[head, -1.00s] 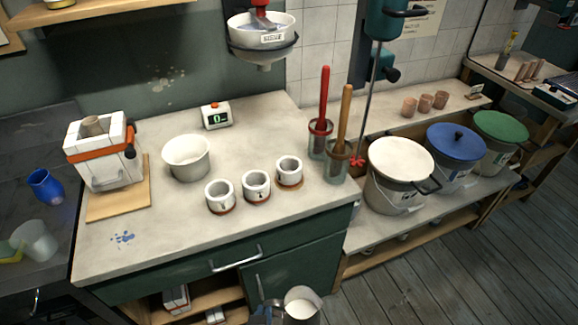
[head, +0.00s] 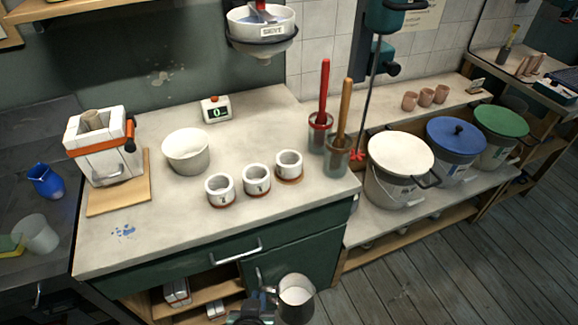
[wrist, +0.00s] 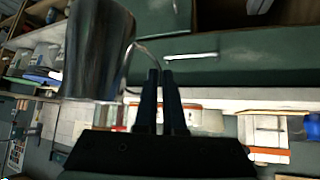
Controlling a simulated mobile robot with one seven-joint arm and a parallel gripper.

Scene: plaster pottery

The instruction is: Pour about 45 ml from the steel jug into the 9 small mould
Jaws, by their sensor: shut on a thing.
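The steel jug (head: 296,310) is at the bottom of the head view, in front of the green cabinet, with white liquid inside. It looks close to upright there. My gripper (head: 268,297) is shut on the handle at its left side. In the wrist view the jug (wrist: 97,50) is at upper left, its thin handle running to my closed fingers (wrist: 163,85). Three small white moulds stand in a row on the counter: left (head: 220,191), middle (head: 256,180) and right (head: 289,166). Their markings are too small to read, so I cannot tell which is 9.
A larger white bowl (head: 186,152) stands behind the moulds on the counter (head: 165,235). A scale (head: 216,110) reads 0 at the back. Jars with red and wooden handles (head: 337,155) stand right of the moulds. The counter front before the moulds is clear.

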